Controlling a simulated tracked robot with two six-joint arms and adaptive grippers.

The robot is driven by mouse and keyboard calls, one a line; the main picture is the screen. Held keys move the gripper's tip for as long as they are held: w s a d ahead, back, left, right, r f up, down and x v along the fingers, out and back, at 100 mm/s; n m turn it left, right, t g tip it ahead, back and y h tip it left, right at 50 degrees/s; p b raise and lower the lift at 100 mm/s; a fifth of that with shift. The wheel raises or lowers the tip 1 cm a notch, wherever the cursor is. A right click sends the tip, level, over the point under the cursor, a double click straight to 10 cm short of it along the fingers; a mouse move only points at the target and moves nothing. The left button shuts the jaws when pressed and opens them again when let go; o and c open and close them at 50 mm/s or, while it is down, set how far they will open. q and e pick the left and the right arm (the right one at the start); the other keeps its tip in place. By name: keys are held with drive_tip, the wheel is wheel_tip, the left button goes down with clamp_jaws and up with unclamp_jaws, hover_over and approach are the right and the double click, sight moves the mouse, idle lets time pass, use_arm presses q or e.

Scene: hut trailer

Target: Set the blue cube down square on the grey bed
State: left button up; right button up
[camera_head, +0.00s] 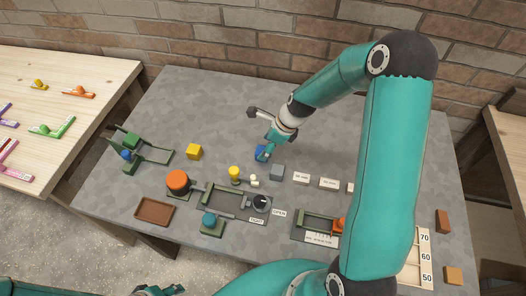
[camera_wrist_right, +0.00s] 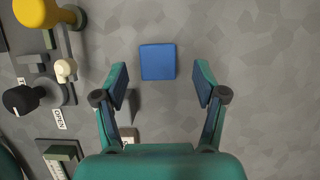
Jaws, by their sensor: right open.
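The blue cube (camera_wrist_right: 158,62) lies on the grey tabletop in the right wrist view, just beyond my right fingertips and between their lines. In the head view the cube (camera_head: 261,155) shows small and partly covered by the gripper. My right gripper (camera_head: 265,150) is open, pointing down over it, with space on both sides of the cube. A vise-like fixture (camera_head: 226,203) with a grey-green bed and a black knob stands nearer the front; I cannot tell surely that it is the grey bed. My left gripper (camera_head: 165,290) barely shows at the bottom edge.
A yellow knob (camera_head: 234,174) and a yellow cube (camera_head: 194,152) are to the left. An orange knob (camera_head: 177,181) and a brown tray (camera_head: 154,211) lie further front left.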

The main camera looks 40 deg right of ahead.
sight(262, 150)
drive_tip(key=x, duration=0.3)
drive_tip(key=shift+w+a+f, duration=0.15)
drive_tip(key=shift+f, duration=0.1)
drive_tip(key=c, duration=1.1)
drive_tip(key=shift+r, duration=0.1)
